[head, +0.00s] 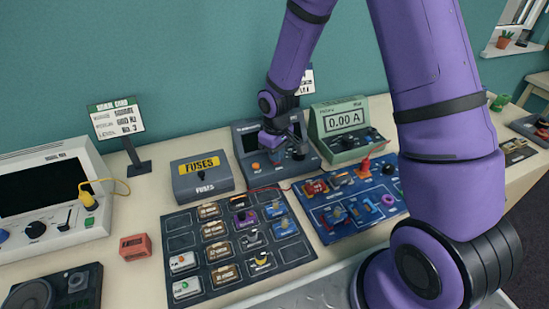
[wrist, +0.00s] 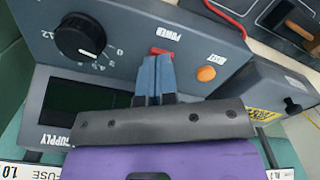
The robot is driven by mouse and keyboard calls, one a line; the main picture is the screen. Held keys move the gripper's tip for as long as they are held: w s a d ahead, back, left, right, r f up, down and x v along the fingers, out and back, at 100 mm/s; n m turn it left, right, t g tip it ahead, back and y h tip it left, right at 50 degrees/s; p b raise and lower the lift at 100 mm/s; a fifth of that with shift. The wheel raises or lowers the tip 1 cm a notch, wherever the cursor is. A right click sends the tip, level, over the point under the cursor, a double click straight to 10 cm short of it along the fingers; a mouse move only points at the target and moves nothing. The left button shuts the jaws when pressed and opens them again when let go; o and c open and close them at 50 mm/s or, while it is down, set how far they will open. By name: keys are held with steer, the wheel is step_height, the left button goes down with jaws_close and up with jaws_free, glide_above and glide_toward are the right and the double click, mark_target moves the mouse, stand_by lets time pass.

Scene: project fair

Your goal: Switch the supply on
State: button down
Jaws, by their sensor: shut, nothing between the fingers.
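The supply (head: 265,178) is a dark grey box at the back of the table in the head view. In the wrist view its panel (wrist: 125,80) is upside down, with a red switch (wrist: 161,50) labelled POWER, an orange RESET button (wrist: 206,74), a black knob (wrist: 80,37) and a dark, blank display (wrist: 78,100). My gripper (wrist: 157,60) is shut and empty, its blue fingertips right at the red switch and partly hiding it. I cannot tell whether they touch it. In the head view my gripper (head: 277,155) is over the supply's front.
A green ammeter (head: 343,138) reading 0.00 A stands right of the supply, and a grey FUSES box (head: 203,186) stands left. A tray of parts (head: 180,222) and a blue circuit board (head: 345,225) with a red wire lie in front. A white instrument (head: 92,215) is at far left.

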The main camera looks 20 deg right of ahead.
steer(key=shift+f, duration=0.3)
steer(key=shift+r, duration=3.5)
steer(key=s+d+r+m+t, duration=0.1)
steer(key=s+r, duration=0.1)
steer(key=r, duration=0.4)
steer(key=s+d+r+m+t, duration=0.1)
steer(key=s+d+r, duration=0.1)
steer(key=r, duration=0.3)
steer(key=s+d+r+m+t, duration=0.1)
steer(key=s+d+r+m, duration=0.1)
steer(key=s+r, duration=0.6)
steer(key=s+d+r+m+t, duration=0.2)
steer(key=s+r, duration=0.7)
steer(key=s, duration=0.5)
steer(key=shift+r, duration=0.2)
